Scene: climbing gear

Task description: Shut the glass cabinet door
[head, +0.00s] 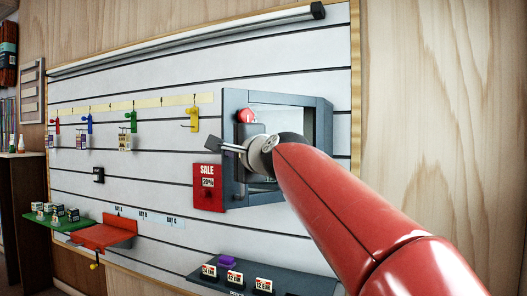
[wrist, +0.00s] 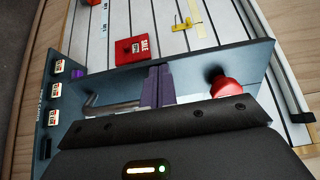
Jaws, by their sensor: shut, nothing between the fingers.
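The glass cabinet (head: 235,103) has a dark grey frame and hangs on the slatted wall in the head view. Pale glass (head: 285,112) shows inside the frame. How far the door stands open is hard to tell, because my gripper and arm cover much of its front. A red knob (head: 247,116) shows just above my gripper; a red knob also shows right of the fingers in the wrist view (wrist: 228,86). My gripper (head: 214,144) is shut and empty, its fingertips in front of the cabinet's left edge. In the wrist view the fingers (wrist: 157,84) are together.
A red sale sign (head: 208,188) is at the cabinet's lower left. Coloured hooks, including a yellow one (head: 192,120), hang to the left. A dark shelf with price blocks (head: 236,277) is below. A red shelf (head: 103,234) and a green shelf (head: 58,224) are lower left.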

